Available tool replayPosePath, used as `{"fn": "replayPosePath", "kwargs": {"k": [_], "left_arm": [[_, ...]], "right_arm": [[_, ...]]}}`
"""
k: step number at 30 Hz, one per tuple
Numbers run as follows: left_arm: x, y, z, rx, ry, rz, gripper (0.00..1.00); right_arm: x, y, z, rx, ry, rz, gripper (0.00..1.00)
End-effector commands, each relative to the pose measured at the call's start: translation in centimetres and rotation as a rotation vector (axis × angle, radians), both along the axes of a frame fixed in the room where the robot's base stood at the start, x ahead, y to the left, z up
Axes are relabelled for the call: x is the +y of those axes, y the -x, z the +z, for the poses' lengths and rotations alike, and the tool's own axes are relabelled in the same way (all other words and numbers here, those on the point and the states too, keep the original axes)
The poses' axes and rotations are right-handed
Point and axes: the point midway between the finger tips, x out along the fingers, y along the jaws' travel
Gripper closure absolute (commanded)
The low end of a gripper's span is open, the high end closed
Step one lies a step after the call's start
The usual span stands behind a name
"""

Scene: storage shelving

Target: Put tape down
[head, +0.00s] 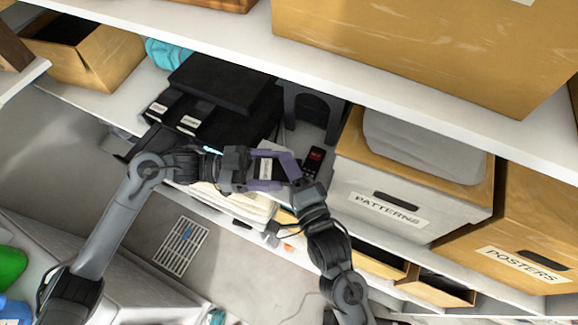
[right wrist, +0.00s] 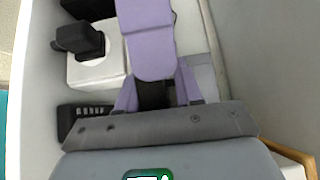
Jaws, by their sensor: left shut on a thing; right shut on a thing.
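A black tape with a white label (head: 266,169) is between the purple fingers of my left gripper (head: 268,171), in front of the shelf. The left gripper is shut on it. My right gripper (head: 297,178) comes up from below and meets the tape's right end, with its fingers partly hidden. In the right wrist view, the purple fingers of the right gripper (right wrist: 155,98) are closed around a dark piece of the tape (right wrist: 154,95). A large purple finger of the left gripper crosses above it.
Black units with white labels (head: 188,124) stand on the shelf behind, beside a dark flat box (head: 228,80). A dark arched stand (head: 309,108) and a handheld device with a red screen (head: 315,158) are to the right. The PATTERNS box (head: 386,226) blocks the right side.

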Motion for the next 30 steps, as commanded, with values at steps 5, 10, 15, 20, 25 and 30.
{"fn": "replayPosePath", "kwargs": {"k": [5, 10, 15, 20, 25, 30], "left_arm": [[0.00, -0.09, 0.40, -0.010, 0.007, 0.001, 0.65], [-0.01, -0.12, 0.54, -0.013, 0.009, 0.001, 0.21], [0.06, -0.26, 0.71, -0.016, 0.012, 0.004, 0.02], [0.12, -0.37, 0.77, -0.018, 0.011, 0.007, 0.02], [0.14, -0.42, 0.76, -0.018, 0.010, 0.008, 0.02], [0.78, -0.45, 0.69, -0.017, 0.008, 0.009, 0.02]], "right_arm": [[-0.03, 0.01, -0.47, 0.011, 0.005, -0.001, 1.00], [-0.04, 0.01, -0.60, 0.013, 0.007, -0.001, 1.00], [0.02, 0.07, -0.75, 0.017, 0.008, 0.001, 1.00], [0.11, 0.15, -0.87, 0.018, 0.010, 0.004, 1.00], [0.19, 0.21, -0.92, 0.019, 0.012, 0.007, 1.00], [0.22, 0.23, -0.92, 0.018, 0.012, 0.008, 1.00]]}}
